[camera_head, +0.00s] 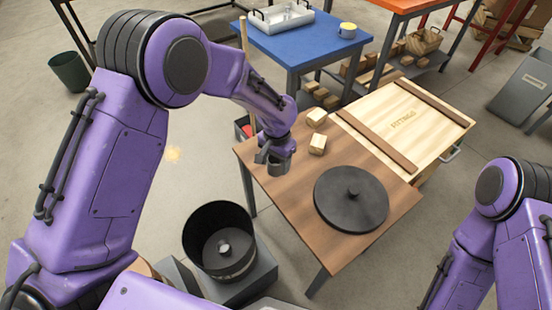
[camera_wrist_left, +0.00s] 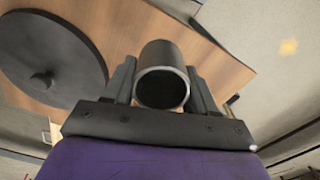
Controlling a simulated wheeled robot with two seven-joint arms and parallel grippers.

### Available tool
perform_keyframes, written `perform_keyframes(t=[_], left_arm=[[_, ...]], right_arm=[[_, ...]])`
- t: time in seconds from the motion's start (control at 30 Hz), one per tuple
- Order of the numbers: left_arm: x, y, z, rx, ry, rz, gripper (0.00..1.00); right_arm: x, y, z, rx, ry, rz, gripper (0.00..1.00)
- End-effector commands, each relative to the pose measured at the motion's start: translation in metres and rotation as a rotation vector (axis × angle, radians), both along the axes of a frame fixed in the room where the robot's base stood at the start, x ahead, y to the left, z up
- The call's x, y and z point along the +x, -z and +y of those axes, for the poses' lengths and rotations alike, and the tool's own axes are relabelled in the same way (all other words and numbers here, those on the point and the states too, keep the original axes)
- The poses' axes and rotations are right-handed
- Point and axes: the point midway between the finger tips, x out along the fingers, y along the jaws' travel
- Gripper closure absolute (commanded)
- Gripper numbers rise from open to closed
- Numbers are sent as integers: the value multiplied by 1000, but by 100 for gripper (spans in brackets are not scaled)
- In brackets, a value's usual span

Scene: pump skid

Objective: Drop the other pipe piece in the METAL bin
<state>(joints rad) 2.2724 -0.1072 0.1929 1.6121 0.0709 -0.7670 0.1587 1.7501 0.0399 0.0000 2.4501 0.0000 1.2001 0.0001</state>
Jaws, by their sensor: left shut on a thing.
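My left gripper (camera_head: 273,158) is shut on a short dark grey pipe piece (camera_head: 280,166), just over the left edge of the wooden table. In the left wrist view, the pipe piece (camera_wrist_left: 162,76) sits between the two fingers (camera_wrist_left: 160,85), its round open end facing the camera. Two grey bins (camera_head: 522,88) stand on the floor at the far right. The label on the nearer full one is too small to read, so I cannot tell which is the METAL bin. My right arm shows at the lower right, its gripper out of view.
The brown table (camera_head: 262,185) holds a round black lid (camera_head: 351,200) and two small wood blocks (camera_head: 317,143). A wooden crate (camera_head: 405,122) stands behind it. A black open pot (camera_head: 203,258) stands in front. A blue table (camera_head: 300,46) is behind.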

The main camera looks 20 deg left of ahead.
Motion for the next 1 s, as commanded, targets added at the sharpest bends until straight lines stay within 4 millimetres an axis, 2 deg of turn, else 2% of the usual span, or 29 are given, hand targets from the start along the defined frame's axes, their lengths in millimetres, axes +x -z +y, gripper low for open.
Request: perform_keyframes(t=[0.1,0.2,0.4,0.83,0.93,1.0], left_arm=[[-27,-12,-10,2,1,0,78],[-44,-20,-17,2,1,0,78],[-63,-29,-25,2,1,2,78],[-66,-33,-24,1,-10,0,78],[-58,-49,-7,2,-83,-6,78],[-52,-65,11,2,-162,-8,78]], right_arm=[[0,2,0,0,0,0,35],[0,2,0,0,0,0,35],[0,2,0,0,0,0,35],[0,1,0,0,0,0,35],[0,1,0,0,0,0,35],[0,1,0,0,0,0,35]])
